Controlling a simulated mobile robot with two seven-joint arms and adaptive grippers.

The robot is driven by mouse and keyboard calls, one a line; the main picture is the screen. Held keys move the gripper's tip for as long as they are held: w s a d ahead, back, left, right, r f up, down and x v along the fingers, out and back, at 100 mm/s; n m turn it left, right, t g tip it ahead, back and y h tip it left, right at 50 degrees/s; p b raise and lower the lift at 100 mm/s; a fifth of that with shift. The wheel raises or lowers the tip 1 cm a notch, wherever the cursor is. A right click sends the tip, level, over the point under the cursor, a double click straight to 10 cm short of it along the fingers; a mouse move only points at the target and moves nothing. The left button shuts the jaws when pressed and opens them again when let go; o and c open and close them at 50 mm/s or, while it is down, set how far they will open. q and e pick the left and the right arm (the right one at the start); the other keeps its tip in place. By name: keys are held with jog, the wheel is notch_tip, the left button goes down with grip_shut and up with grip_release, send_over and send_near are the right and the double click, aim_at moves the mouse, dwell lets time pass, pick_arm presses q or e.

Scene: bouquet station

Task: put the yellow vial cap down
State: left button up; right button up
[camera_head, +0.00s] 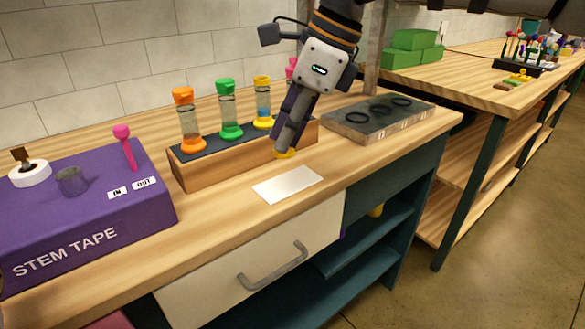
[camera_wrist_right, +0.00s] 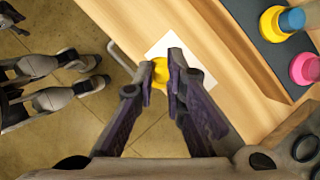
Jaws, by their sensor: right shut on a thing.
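My right gripper (camera_head: 283,147) is shut on the yellow vial cap (camera_head: 284,154), which shows just below the fingertips, in front of the vial rack. In the right wrist view the cap (camera_wrist_right: 160,75) sits between the two fingertips of the right gripper (camera_wrist_right: 161,80). A white card (camera_head: 288,185) lies on the bench in front of the cap. In the wrist view the cap overlaps the card (camera_wrist_right: 172,46). I cannot tell whether the cap touches the bench. The yellow vial (camera_head: 263,104) stands in the rack behind the gripper.
The wooden rack (camera_head: 225,167) holds orange (camera_head: 190,120), green (camera_head: 229,110) and pink vials, the pink partly hidden. A grey tray with dark rings (camera_head: 378,118) lies to the right. A purple stem tape box (camera_head: 85,215) stands left. Bare bench surrounds the card.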

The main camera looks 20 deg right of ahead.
jog(key=w+f, duration=0.1)
jog(key=w+d+f, duration=0.1)
jog(key=f, duration=0.1)
jog(key=w+f, duration=0.1)
jog(key=f, duration=0.1)
jog(key=shift+w+d, duration=0.2)
jog(key=shift+d, duration=0.1)
notch_tip(320, 180, down, 3)
jog(key=shift+r, duration=0.1)
pick_arm(q)
jog(key=shift+s+f, duration=0.45)
jog(key=shift+s, duration=0.1)
pick_arm(e)
jog(key=shift+f, duration=0.3)
jog(key=o, duration=0.7)
jog(key=shift+r, duration=0.1)
pick_arm(q)
jog(key=shift+w+r, duration=0.35)
pick_arm(e)
jog(key=v, duration=1.2)
